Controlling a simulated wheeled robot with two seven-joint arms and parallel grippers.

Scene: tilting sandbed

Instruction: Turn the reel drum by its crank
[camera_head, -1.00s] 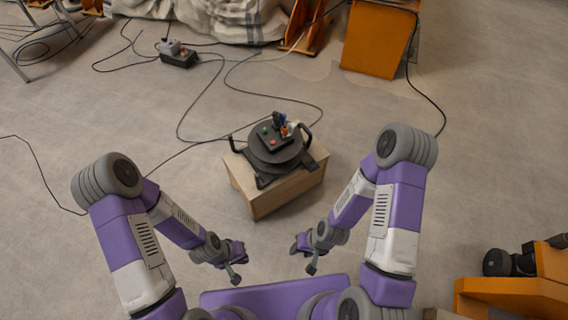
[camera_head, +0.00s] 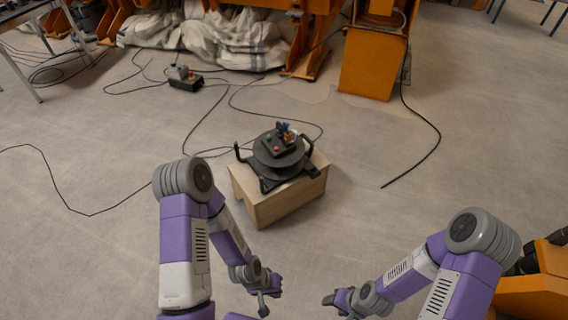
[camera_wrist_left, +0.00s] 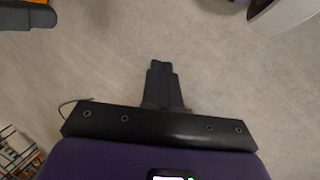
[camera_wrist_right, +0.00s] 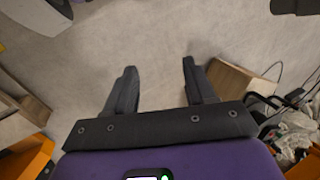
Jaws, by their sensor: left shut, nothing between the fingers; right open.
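The reel drum (camera_head: 279,151) is a dark round drum on a black frame with handles at its sides. It sits on a light wooden box (camera_head: 272,207) in the middle of the head view. Small coloured parts in red, green and blue show on its top; I cannot tell which part is the crank. My left gripper (camera_head: 266,304) is below the box, apart from it. In the left wrist view its fingers (camera_wrist_left: 161,68) are together and empty. My right gripper (camera_head: 330,299) is lower right of the box. In the right wrist view its fingers (camera_wrist_right: 160,70) are apart, with nothing between them.
Thin black cables lie on the floor behind and left of the box. An orange cabinet (camera_head: 372,65) and a pale cloth sack (camera_head: 225,38) stand at the back. Another orange unit is at the lower right.

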